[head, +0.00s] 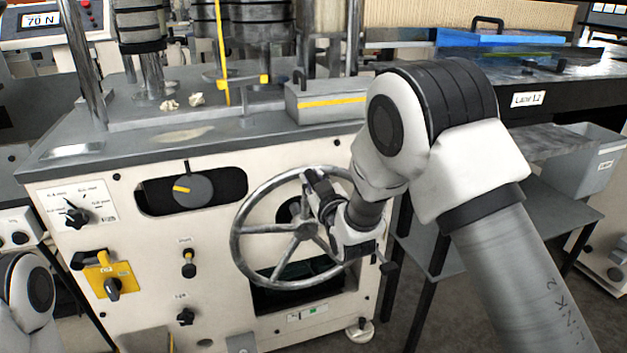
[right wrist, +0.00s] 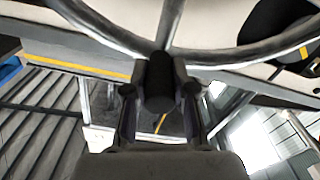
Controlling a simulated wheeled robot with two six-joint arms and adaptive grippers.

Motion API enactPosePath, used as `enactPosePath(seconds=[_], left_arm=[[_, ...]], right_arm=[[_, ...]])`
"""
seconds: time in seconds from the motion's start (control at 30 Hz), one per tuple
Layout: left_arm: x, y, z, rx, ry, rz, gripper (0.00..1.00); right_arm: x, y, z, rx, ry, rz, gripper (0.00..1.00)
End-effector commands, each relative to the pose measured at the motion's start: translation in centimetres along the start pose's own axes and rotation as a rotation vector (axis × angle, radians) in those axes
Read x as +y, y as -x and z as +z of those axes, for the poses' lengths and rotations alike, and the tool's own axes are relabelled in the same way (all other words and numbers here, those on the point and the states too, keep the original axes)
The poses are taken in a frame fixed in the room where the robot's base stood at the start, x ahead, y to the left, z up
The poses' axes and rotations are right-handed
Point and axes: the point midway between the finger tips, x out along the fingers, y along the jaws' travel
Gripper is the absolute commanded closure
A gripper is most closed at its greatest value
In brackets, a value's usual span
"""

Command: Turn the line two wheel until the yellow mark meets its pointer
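The spoked grey hand wheel (head: 236,245) stands on the front of the cream machine. Its rim also crosses the top of the right wrist view (right wrist: 100,28). My right gripper (head: 322,192) is at the wheel's upper right, its fingers on either side of the black handle (right wrist: 160,82), apparently shut on it. The round grey dial (head: 198,190) sits in a dark slot up and left of the wheel. Its yellow mark (head: 181,188) lies on the dial's left side, apart from the dark pointer (head: 187,166) at the top. My left gripper is out of view.
A yellow-plated switch (head: 108,280), a selector knob (head: 76,214) and small knobs (head: 188,262) sit on the panel left of the wheel. A grey box (head: 325,104) with a yellow stripe stands on the machine top. A dark side table (head: 480,235) stands at right.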

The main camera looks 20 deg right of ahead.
Motion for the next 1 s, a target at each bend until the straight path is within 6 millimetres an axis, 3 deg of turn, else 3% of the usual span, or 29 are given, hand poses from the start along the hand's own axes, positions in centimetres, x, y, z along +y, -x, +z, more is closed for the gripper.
enactPosePath(seconds=[0.27, 0.57, 1.0], left_arm=[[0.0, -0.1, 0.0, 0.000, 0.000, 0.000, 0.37], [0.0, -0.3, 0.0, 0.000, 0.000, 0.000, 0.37], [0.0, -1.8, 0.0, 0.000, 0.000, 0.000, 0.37]], right_arm=[[0.6, 0.0, 0.2, 0.000, -0.027, 0.002, 1.00], [3.3, 0.0, 1.4, -0.001, -0.173, 0.004, 1.00], [9.3, 0.0, 6.6, 0.000, -0.570, 0.005, 1.00]])
